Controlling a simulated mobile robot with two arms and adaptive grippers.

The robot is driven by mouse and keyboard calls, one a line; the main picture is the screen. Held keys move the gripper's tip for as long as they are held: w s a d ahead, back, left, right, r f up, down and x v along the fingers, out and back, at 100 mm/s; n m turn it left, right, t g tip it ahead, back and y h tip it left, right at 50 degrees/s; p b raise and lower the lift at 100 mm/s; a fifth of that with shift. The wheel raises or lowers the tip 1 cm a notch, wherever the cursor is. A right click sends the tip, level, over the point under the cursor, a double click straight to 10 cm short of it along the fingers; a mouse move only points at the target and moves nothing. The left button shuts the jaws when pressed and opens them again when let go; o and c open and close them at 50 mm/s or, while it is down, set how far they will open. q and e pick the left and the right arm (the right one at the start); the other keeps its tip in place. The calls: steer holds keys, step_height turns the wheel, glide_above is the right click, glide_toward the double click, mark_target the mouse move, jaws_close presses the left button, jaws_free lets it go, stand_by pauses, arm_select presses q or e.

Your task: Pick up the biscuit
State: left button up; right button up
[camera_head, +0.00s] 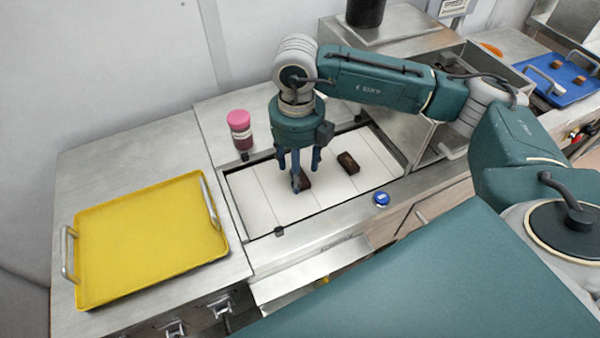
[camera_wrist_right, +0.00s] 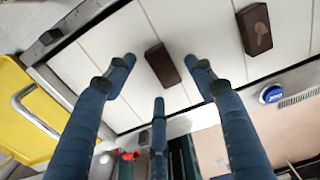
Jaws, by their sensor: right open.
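Two dark brown biscuits lie on the white slatted belt. One biscuit (camera_head: 304,181) is under my right gripper (camera_head: 298,172), partly hidden by its blue fingers. In the right wrist view this biscuit (camera_wrist_right: 162,65) lies between the open fingers (camera_wrist_right: 160,78), with no finger visibly closed on it. The other biscuit (camera_head: 348,163) lies to the right, clear of the gripper. In the right wrist view this second biscuit (camera_wrist_right: 254,29) shows a mark on its top. My left gripper is not in view.
A yellow tray (camera_head: 150,240) with handles lies on the steel counter at left. A pink-lidded jar (camera_head: 240,130) stands behind the belt (camera_head: 262,208). A blue button (camera_head: 381,199) sits on the front edge. A blue tray (camera_head: 560,92) with small brown pieces is at the far right.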

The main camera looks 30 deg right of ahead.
steer(key=shift+f, duration=1)
steer(key=c, duration=0.9)
steer(key=shift+o, duration=0.2)
steer(key=shift+r, duration=0.15)
